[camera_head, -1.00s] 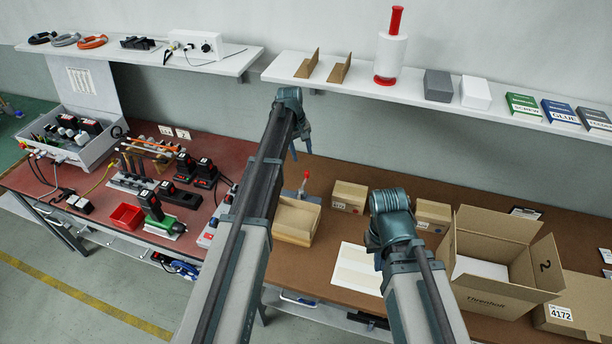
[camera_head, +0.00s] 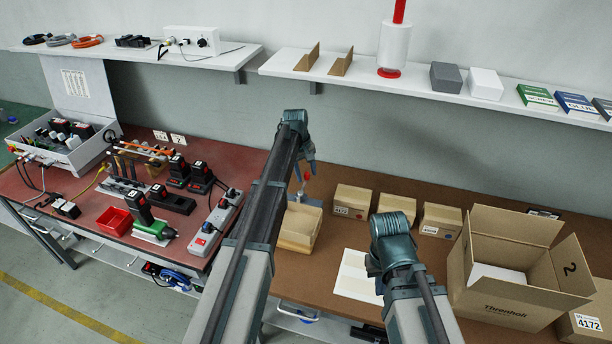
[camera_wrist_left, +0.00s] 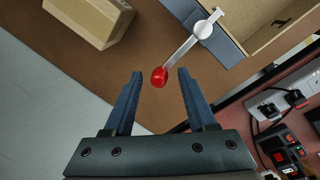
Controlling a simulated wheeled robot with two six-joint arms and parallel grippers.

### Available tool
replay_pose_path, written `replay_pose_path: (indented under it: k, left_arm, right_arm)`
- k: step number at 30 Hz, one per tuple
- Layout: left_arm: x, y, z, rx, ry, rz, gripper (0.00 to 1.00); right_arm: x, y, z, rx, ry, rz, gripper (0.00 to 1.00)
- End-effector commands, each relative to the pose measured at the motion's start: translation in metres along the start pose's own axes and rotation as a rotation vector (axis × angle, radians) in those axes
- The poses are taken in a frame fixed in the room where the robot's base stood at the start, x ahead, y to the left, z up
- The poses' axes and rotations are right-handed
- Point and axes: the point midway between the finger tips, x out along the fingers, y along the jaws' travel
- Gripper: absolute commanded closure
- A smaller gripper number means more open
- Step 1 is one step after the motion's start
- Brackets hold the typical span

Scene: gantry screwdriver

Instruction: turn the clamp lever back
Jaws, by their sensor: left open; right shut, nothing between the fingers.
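The clamp lever is a silver bar with a red knob (camera_wrist_left: 159,77). In the left wrist view, the bar runs from a round pivot (camera_wrist_left: 204,30) on a blue-grey clamp body (camera_wrist_left: 226,48) beside an open tray (camera_wrist_left: 262,38). My left gripper (camera_wrist_left: 160,72) is open, with the red knob between its fingertips in the picture; contact is not visible. In the head view, my left gripper (camera_head: 303,174) is over the clamp at the tray's (camera_head: 301,224) back edge, and the red knob is partly hidden. My right gripper (camera_head: 373,272) is mostly hidden behind its wrist.
Several small cardboard boxes (camera_head: 352,201) stand right of the tray. A large open carton (camera_head: 510,285) is at the right. A power strip (camera_head: 217,222) and several black tools (camera_head: 172,198) stand on the red mat to the left. A white shelf (camera_head: 430,88) runs above.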

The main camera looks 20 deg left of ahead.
Motion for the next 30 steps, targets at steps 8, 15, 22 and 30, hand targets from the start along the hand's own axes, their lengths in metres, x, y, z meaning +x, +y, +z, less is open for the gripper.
replay_pose_path:
  k: [8,15,22,30]
  left_arm:
    - [-0.0006,0.0000,0.0001,0.000,0.000,0.000,0.74]
    - [-0.0006,-0.0001,0.0000,0.000,0.000,0.000,1.00]
    - [-0.0006,-0.0001,-0.0001,0.000,0.000,0.000,1.00]
    - [-0.0006,-0.0001,-0.0001,0.000,0.000,0.000,1.00]
  right_arm:
    - [-0.0006,0.0001,0.0000,0.000,0.000,0.000,1.00]
    - [-0.0006,0.0001,0.0000,0.000,0.000,0.000,1.00]
    - [-0.0005,0.0001,0.0000,0.000,0.000,0.000,1.00]
    - [-0.0005,0.0001,0.0000,0.000,0.000,0.000,1.00]
